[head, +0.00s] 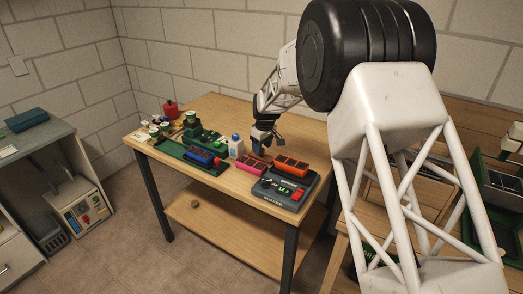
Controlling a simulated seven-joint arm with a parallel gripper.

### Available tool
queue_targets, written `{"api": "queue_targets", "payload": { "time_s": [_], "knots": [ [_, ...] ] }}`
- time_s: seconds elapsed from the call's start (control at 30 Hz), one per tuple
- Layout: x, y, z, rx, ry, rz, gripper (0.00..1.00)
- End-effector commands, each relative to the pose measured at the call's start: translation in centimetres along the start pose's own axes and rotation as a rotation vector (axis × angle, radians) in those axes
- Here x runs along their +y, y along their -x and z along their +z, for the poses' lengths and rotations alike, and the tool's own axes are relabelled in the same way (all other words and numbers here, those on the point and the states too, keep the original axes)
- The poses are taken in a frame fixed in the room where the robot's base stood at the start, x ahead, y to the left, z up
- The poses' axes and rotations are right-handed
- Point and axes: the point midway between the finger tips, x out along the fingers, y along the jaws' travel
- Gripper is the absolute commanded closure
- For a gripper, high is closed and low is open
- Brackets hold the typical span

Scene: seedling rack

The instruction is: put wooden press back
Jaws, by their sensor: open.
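My gripper (263,138) hangs over the back middle of the wooden table (215,184), fingers pointing down, open. A small upright thing (257,151) shows just below the fingers. It is too small and dark to tell whether it is the wooden press, or whether the fingers are around it or above it. I cannot make out the wooden press for sure anywhere else. A white bottle with a blue cap (236,147) stands just left of the gripper. A pink tray with dark cells (250,165) lies in front of it.
A dark grey device (283,202) with an orange tray (291,164) at its back sits to the right. A green tray (172,149), a blue tray (200,156) and a red pot (170,107) crowd the left. My arm hides the right side.

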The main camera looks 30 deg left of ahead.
Motion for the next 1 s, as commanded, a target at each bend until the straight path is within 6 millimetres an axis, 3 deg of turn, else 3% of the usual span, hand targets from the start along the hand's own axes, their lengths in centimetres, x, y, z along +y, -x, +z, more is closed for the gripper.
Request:
{"api": "queue_targets", "payload": {
  "time_s": [0.4,1.0],
  "knots": [
    [0.0,4.8,-0.1,0.001,0.000,0.001,0.43],
    [0.0,5.4,0.0,0.000,0.000,0.000,0.43]
  ]
}}
